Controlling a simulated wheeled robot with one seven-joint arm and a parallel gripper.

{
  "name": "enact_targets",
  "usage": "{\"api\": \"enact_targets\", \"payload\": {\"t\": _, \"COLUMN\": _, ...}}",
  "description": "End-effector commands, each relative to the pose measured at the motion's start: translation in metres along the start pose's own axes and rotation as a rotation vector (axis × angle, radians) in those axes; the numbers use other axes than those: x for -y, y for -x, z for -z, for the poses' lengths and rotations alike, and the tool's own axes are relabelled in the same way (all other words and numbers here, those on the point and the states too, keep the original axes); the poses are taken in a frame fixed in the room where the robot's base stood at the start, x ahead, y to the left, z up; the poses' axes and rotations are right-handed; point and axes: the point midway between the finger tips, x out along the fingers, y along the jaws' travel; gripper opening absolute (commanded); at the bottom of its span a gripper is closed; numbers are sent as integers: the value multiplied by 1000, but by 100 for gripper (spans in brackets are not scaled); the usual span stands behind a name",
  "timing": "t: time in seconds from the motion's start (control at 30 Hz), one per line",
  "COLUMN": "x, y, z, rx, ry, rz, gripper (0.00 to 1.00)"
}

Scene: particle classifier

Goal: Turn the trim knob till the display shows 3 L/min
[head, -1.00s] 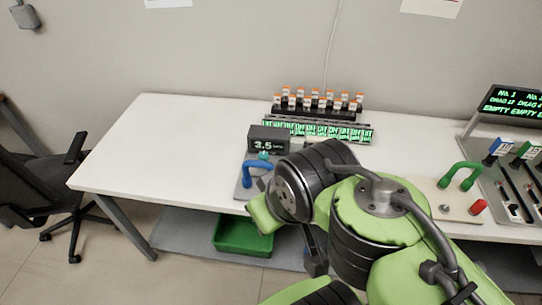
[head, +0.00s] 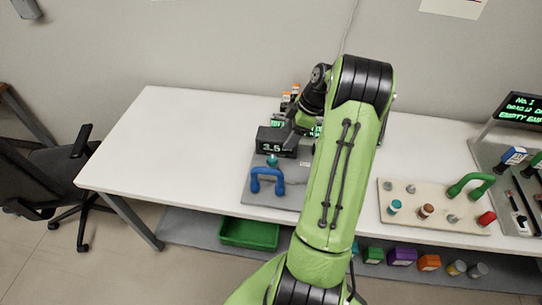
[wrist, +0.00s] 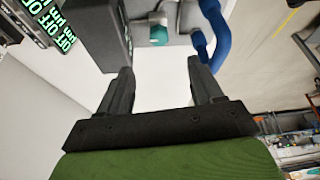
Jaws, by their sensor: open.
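The display (head: 277,142) is a dark box that reads 3.5, on a grey panel on the white table. The teal trim knob (head: 271,160) sits just in front of it, behind a blue handle (head: 267,181). In the wrist view the teal knob (wrist: 158,35) shows at the top, between the dark box and the blue handle (wrist: 214,35). My gripper (wrist: 159,73) is open and empty, with the knob a little beyond the fingertips and apart from them. In the head view my arm hides much of the gripper, beside the display.
A beige board (head: 433,207) with pegs, a green handle (head: 470,185) and a red knob (head: 487,218) lies to the right. A lit rack stands behind my arm. A green bin (head: 249,233) is on the lower shelf. The table's left side is clear.

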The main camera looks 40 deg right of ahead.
Motion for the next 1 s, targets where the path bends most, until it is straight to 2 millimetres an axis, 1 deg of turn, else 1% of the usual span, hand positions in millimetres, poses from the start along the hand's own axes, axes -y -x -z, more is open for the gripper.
{"api": "enact_targets", "payload": {"t": 0.03, "x": 2, "y": -17, "z": 0, "rx": -1, "ry": 0, "rz": 8, "gripper": 66}}
{"api": "enact_targets", "payload": {"t": 0.2, "x": 1, "y": -60, "z": 0, "rx": -1, "ry": -1, "rz": 6, "gripper": 66}}
{"api": "enact_targets", "payload": {"t": 0.3, "x": 1, "y": -84, "z": 0, "rx": -1, "ry": 0, "rz": 6, "gripper": 66}}
{"api": "enact_targets", "payload": {"t": 0.43, "x": 1, "y": -108, "z": 0, "rx": 0, "ry": -2, "rz": 5, "gripper": 66}}
{"api": "enact_targets", "payload": {"t": 0.5, "x": 1, "y": -116, "z": 0, "rx": 1, "ry": -2, "rz": 4, "gripper": 66}}
{"api": "enact_targets", "payload": {"t": 0.6, "x": 1, "y": -122, "z": 0, "rx": 1, "ry": -2, "rz": 2, "gripper": 66}}
{"api": "enact_targets", "payload": {"t": 0.83, "x": 1, "y": -122, "z": 0, "rx": 1, "ry": -2, "rz": 1, "gripper": 66}}
{"api": "enact_targets", "payload": {"t": 1.0, "x": 1, "y": -122, "z": 0, "rx": 1, "ry": -2, "rz": 1, "gripper": 40}}
